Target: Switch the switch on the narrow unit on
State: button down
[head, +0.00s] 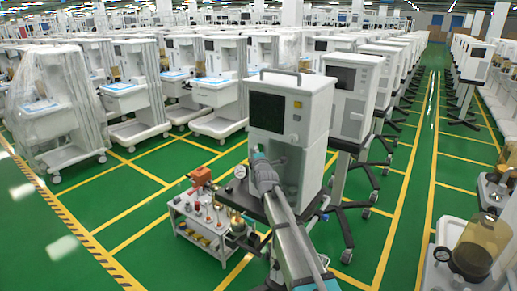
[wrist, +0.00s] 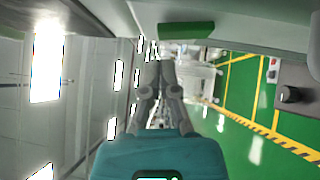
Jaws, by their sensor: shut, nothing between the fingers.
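The narrow unit (head: 307,118) looks to be the white upright cabinet with a dark screen near the middle of the head view. My gripper (head: 258,158) is at its front, below the screen, partly hidden by my arm. In the wrist view, my gripper (wrist: 160,68) has its grey fingers together and empty. A pale housing (wrist: 250,12) spans the top of that view, close beyond the fingertips. A flat green rectangle (wrist: 186,30) shows on it; I cannot tell whether it is the switch. I cannot make out the switch's position, or contact with the fingers.
A small white trolley (head: 205,232) with gauges and bottles stands left of my arm. A dark knob on a grey block (wrist: 288,95) shows at right in the wrist view. More white carts stand behind; green floor aisles (head: 400,235) are free at right.

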jog(key=shift+w+d+r, duration=0.15)
jog(key=shift+w+d, duration=0.25)
jog(key=shift+w, duration=0.3)
jog(key=shift+r, duration=0.1)
jog(key=shift+w+d+r+m+p, duration=0.2)
jog(key=shift+w+d+m+p, duration=0.1)
jog(key=shift+p, duration=0.6)
jog(key=shift+a+f, duration=0.15)
jog(key=shift+s, duration=0.15)
